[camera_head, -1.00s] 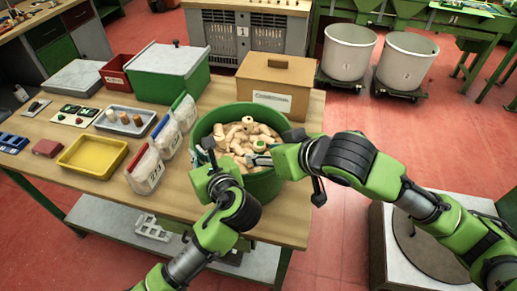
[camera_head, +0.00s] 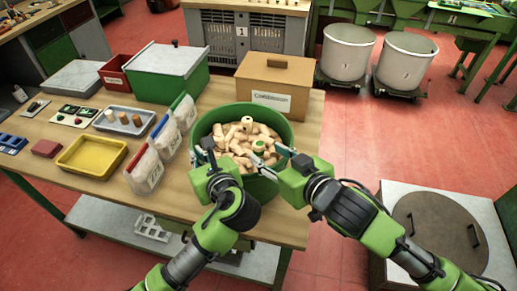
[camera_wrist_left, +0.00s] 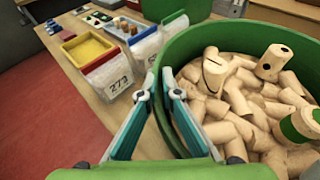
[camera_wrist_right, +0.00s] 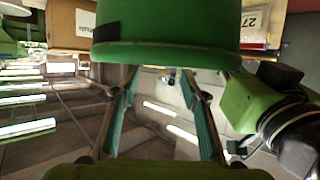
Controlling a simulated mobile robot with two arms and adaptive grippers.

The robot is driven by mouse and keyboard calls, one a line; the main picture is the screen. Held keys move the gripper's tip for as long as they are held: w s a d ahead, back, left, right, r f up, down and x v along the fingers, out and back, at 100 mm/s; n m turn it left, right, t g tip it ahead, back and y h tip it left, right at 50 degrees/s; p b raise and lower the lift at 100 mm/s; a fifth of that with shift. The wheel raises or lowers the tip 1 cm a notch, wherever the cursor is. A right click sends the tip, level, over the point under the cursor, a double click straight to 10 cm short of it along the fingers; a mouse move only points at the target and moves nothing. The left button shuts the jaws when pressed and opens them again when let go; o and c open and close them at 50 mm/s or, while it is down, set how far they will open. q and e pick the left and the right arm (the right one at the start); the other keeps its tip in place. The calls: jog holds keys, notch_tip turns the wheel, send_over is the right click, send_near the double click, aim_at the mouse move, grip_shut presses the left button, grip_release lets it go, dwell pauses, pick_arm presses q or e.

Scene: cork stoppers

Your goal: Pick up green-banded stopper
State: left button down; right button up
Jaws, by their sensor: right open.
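A pale cork stopper with a green top or band (camera_head: 259,146) lies among plain corks in the round green tub (camera_head: 287,130). In the left wrist view a green-marked stopper (camera_wrist_left: 300,126) shows at the right edge. My left gripper (camera_head: 204,153) is at the tub's front left rim; its fingers stand apart with nothing between them. My right gripper (camera_head: 276,155) is at the tub's front right rim, close to the green-marked stopper. Its fingers are spread and empty in the right wrist view (camera_wrist_right: 157,80), with the tub's outer wall just beyond them.
A lidded wooden box (camera_head: 272,82) stands behind the tub. A yellow tray (camera_head: 91,157), a grey tray with stoppers (camera_head: 140,127) and a green lidded box (camera_head: 166,82) are further left.

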aim_at(259, 144)
jog(key=shift+w+d+r+x, duration=0.1)
jog(key=shift+w+r+x, duration=0.05)
jog(key=shift+x, duration=1.55)
jog(key=shift+w+d+r+x, duration=0.1)
jog(key=shift+d+x, duration=0.05)
jog(key=shift+x, duration=1.6)
jog(key=c, duration=0.8)
